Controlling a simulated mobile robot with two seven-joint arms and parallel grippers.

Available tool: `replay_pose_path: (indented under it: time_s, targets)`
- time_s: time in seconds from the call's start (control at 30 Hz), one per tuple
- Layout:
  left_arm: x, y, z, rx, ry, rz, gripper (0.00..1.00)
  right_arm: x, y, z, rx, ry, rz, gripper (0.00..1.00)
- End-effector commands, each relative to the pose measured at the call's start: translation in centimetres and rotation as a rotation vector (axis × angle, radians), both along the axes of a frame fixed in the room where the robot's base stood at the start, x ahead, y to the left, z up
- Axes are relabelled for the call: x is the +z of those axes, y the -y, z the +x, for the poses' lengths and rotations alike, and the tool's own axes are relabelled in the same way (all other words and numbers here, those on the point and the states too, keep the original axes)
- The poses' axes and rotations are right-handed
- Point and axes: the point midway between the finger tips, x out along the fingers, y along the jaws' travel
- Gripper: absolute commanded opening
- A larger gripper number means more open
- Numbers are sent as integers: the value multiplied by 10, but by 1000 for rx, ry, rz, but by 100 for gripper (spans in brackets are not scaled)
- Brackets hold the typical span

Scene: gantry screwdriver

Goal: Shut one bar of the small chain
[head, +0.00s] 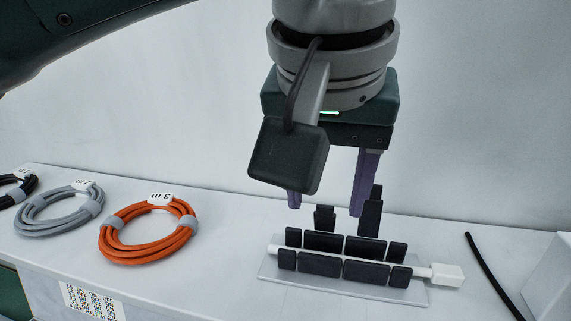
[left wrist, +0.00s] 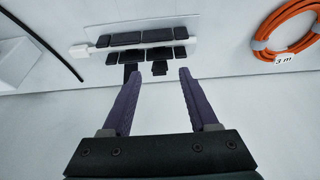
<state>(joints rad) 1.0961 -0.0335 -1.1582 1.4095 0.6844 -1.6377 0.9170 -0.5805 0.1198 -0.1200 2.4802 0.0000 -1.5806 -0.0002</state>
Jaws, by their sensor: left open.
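The small chain (head: 320,265) is a double row of black blocks on a clear plate (head: 350,290), with a white cable (head: 421,272) running between the rows. Two black bars stand up at its back edge, a shorter one (head: 324,219) and a taller one (head: 371,217). Both bars also show in the left wrist view, the taller (left wrist: 130,73) at the left fingertip and the shorter (left wrist: 160,68) between the tips. My left gripper (head: 328,206) is open and empty, its purple fingers pointing down by the raised bars. I cannot tell whether a finger touches one. My right gripper is not in view.
A white plug (head: 447,274) sticks out at the chain's right end. A black cable (head: 487,268) and a white box (head: 550,285) lie farther right. Orange (head: 148,232), grey (head: 58,211) and black (head: 18,187) cable coils lie at left. The wall is close behind.

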Motion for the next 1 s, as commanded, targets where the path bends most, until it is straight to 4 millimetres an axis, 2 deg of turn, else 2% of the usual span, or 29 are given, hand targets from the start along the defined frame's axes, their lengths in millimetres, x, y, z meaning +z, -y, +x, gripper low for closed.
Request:
replay_pose_path:
  time_s: [0.1, 0.23, 0.53, 1.0]
  targets:
    - [-14, 2, 5, -1, -3, 2, 60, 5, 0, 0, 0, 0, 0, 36]
    - [-23, 3, 9, -1, 1, 0, 60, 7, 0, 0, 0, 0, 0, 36]
    - [-25, 3, 10, -2, 1, 0, 59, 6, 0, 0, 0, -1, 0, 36]
    - [-25, 3, 10, -2, 1, 0, 6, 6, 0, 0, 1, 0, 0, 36]
